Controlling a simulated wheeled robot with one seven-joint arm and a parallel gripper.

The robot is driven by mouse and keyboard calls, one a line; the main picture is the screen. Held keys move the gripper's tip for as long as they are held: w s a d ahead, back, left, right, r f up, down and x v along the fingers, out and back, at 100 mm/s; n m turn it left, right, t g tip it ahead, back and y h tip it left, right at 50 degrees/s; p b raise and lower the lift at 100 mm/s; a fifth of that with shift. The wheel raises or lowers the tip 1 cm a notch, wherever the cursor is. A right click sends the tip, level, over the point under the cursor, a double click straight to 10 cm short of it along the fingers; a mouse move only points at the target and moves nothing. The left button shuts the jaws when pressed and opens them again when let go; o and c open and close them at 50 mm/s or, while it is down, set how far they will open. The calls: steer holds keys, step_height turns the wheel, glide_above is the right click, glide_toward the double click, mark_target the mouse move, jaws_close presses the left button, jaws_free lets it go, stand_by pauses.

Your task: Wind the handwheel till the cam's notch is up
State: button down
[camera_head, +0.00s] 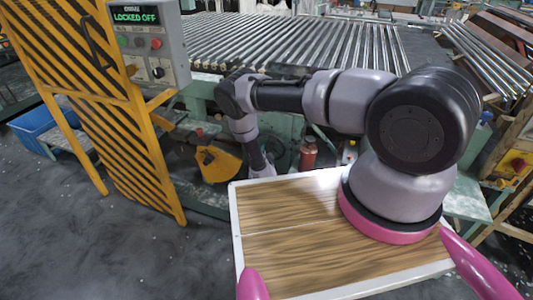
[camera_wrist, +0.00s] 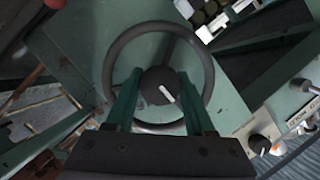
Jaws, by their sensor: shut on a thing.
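The handwheel (camera_wrist: 112,57) shows in the wrist view as a dark ring around a black hub (camera_wrist: 153,86) with a white pointer mark slanting to the lower right. My gripper (camera_wrist: 159,76) has its two green fingers on either side of the hub, inside the ring, and is shut on the hub. In the head view my gripper (camera_head: 262,171) reaches down behind the far edge of the wooden top, its fingertips hidden. I cannot make out the cam or its notch for certain in either view.
A yellow piece (camera_head: 218,164) and a red bottle-like thing (camera_head: 308,153) stand near my gripper. A striped yellow guard (camera_head: 110,110) and a control box reading LOCKED OFF (camera_head: 152,45) are at left. Rollers (camera_head: 300,42) lie behind. The wrist view shows another knob (camera_wrist: 260,143) at lower right.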

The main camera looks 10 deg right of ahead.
stand_by(0.4)
steer(key=shift+c, duration=1.3)
jaws_free()
steer(key=shift+s, duration=0.1)
steer(key=v, duration=1)
steer(key=shift+s, duration=0.35)
steer(key=shift+w+a+r, duration=0.1)
steer(key=shift+a+r, duration=0.05)
